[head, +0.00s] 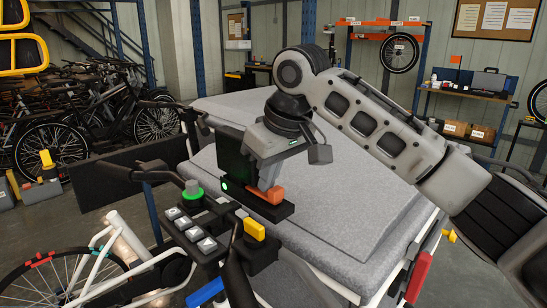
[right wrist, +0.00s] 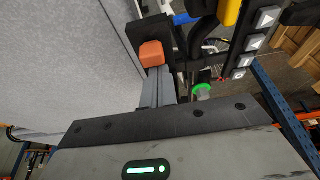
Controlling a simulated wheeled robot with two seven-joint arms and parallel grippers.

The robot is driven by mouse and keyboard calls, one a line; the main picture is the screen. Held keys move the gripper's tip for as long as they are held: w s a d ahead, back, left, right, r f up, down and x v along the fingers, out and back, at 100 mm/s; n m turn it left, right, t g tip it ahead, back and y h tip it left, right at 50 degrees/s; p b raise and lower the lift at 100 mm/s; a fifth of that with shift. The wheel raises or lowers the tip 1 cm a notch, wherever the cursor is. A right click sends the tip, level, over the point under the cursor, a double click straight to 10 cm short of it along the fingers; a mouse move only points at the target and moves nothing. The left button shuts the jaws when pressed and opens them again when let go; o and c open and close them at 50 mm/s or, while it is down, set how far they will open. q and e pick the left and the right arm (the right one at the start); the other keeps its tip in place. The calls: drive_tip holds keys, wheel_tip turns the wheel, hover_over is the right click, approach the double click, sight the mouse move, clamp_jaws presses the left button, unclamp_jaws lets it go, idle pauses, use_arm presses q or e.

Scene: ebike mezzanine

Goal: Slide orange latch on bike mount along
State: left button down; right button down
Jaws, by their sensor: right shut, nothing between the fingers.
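The orange latch (head: 271,195) sits on a black bar-shaped mount (head: 281,210) by the bike's handlebar, with a small green light at the left. In the right wrist view the orange latch (right wrist: 151,53) is a small block on the black mount (right wrist: 137,33). My right gripper (head: 266,187) points down from above with its grey fingers shut and empty. In the right wrist view its fingertips (right wrist: 155,72) are right at the latch's near edge. They look touching or nearly so; I cannot tell which. The fingers hide part of the mount. My left gripper is in neither view.
A keypad with arrow buttons (head: 190,230), a green knob (head: 193,188) and a yellow block (head: 254,229) crowd the handlebar beside the mount. A large grey padded surface (head: 360,170) lies behind and right. Parked bikes and shelves stand farther back.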

drive_tip(key=shift+f, duration=0.25)
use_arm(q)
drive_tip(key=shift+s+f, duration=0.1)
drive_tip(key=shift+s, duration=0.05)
